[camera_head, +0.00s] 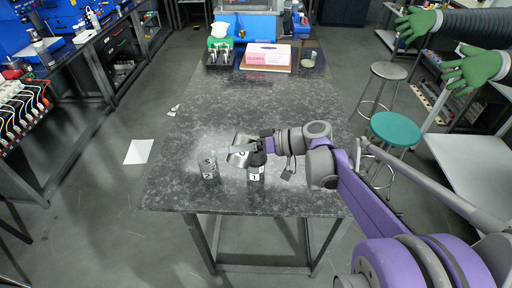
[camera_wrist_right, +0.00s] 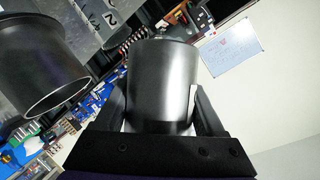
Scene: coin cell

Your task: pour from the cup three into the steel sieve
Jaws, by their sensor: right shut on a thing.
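My right gripper (camera_head: 256,147) is shut on a smooth grey metal cup (camera_wrist_right: 162,85), which lies between its fingers in the right wrist view. In the head view the silvery tilted body (camera_head: 238,158) at the fingertips looks like this cup; its label is unclear. A black cup marked 1 (camera_head: 256,174) stands upright just below the gripper. A grey cup marked 2 (camera_head: 208,170) stands to the left. A pale strip between cup two and the gripper may be part of the steel sieve; I cannot tell. My left gripper is not in view.
The dark stone table (camera_head: 300,110) is clear in its middle. At its far end are a glove box (camera_head: 268,55) on a board, a small rack (camera_head: 219,50) and a glass jar (camera_head: 308,59). Green gloved hands (camera_head: 470,70) and a teal stool (camera_head: 396,129) are at right.

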